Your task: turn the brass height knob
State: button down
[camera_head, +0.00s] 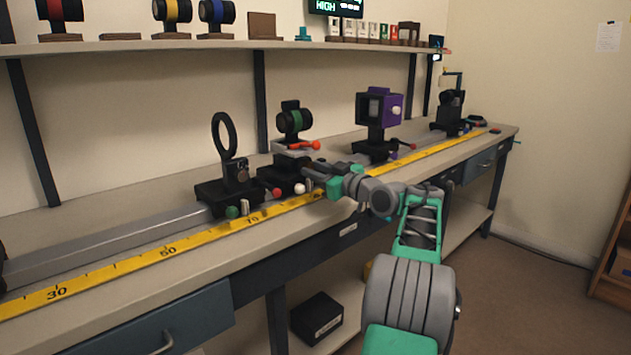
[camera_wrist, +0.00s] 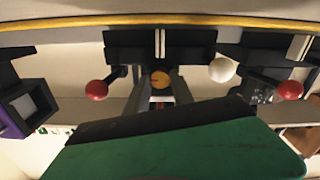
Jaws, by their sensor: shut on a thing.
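The brass height knob (camera_wrist: 160,79) shows in the wrist view as a small round yellow face between the two grey fingers of my gripper (camera_wrist: 163,88). The fingers are shut on it. In the head view my gripper (camera_head: 322,180) reaches in from the right to the front of the black carriage (camera_head: 283,178) that carries the green-ringed lens (camera_head: 293,120). The knob itself is hidden there by the gripper. I cannot tell how far the knob is turned.
A white ball knob (camera_wrist: 222,70) and a red ball knob (camera_wrist: 97,90) flank the fingers closely. A yellow ruler (camera_head: 140,263) runs along the rail's front.

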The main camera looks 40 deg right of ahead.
jog(key=shift+f+n+b, duration=0.1)
jog(key=shift+n+b, duration=0.8)
jog(key=shift+n, duration=0.2)
jog(key=c, duration=1.1)
grip_release()
jog(key=s+p, duration=0.1)
jog(key=s, duration=0.6)
jog(key=shift+s+d+p, duration=0.1)
jog(key=shift+s+p, duration=0.25)
jog(key=shift+s, duration=0.1)
